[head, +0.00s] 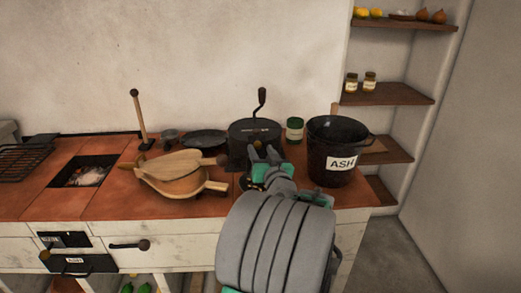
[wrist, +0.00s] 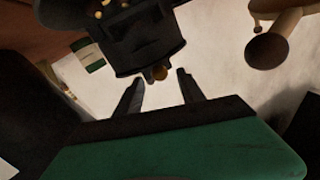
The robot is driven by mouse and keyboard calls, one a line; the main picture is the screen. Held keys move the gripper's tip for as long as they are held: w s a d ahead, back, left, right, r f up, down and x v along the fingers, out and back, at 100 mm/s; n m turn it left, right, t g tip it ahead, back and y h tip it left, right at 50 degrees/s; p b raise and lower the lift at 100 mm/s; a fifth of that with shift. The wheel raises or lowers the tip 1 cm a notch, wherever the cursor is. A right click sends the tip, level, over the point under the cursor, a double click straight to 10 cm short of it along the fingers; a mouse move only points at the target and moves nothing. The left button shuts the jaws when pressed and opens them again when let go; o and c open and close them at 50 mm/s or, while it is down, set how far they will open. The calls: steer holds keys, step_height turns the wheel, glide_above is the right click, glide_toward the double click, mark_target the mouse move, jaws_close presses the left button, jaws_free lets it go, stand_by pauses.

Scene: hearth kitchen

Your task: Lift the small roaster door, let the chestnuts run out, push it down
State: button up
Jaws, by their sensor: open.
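The roaster (head: 250,132) is a dark drum with a crank on top, standing at the back of the tiled counter. In the wrist view its dark body (wrist: 146,42) fills the top middle, with a small brown knob (wrist: 160,73) at its lower edge, apparently on the small door. My gripper (head: 264,154) is in front of the roaster and hides its lower front in the head view. In the wrist view my gripper (wrist: 158,90) is open, its fingertips on either side of and just short of the knob. Several yellow-brown bits, perhaps chestnuts (wrist: 101,13), show at the roaster.
A black ash bucket (head: 336,135) stands close on the right. A green jar (head: 295,128) is beside the roaster. Wooden bellows (head: 172,178) lie to the left, with a dark pan (head: 205,138) behind. A square opening (head: 85,171) is in the counter farther left.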

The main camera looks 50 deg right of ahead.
mark_target(257, 147)
steer(key=shift+x, duration=1.1)
jaws_close()
steer(key=shift+f, duration=0.1)
stand_by(0.5)
